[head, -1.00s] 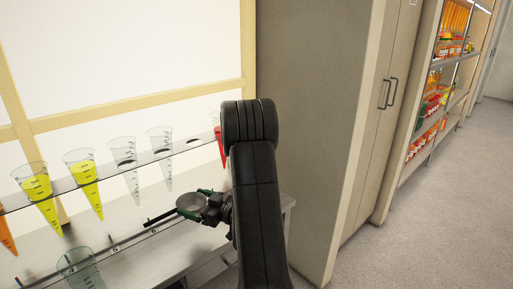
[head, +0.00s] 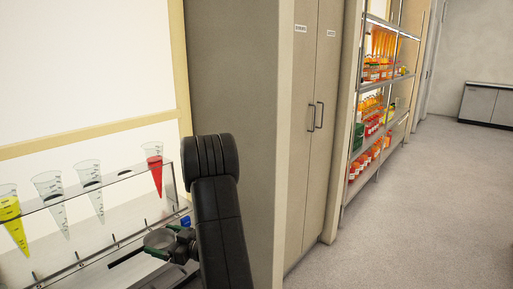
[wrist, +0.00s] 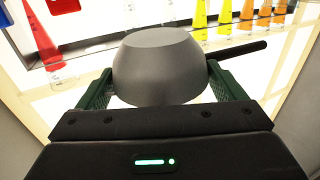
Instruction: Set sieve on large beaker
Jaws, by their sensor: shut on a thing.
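The sieve (head: 158,239) is a small grey bowl with a dark handle that points left in the head view. In the wrist view the sieve (wrist: 163,65) fills the space between the green fingers, bowl side showing, with its black handle reaching out to the right. My gripper (wrist: 160,88) is shut on the sieve bowl and holds it in front of the cone rack. The large beaker does not show in either current view.
Clear cones (head: 51,192) and a red cone (head: 154,168) hang in a rack (head: 122,174) at left. A tall cabinet (head: 310,120) stands just right of my arm. A bottle shelf (head: 374,80) stands beyond it. The floor (head: 420,210) at right is clear.

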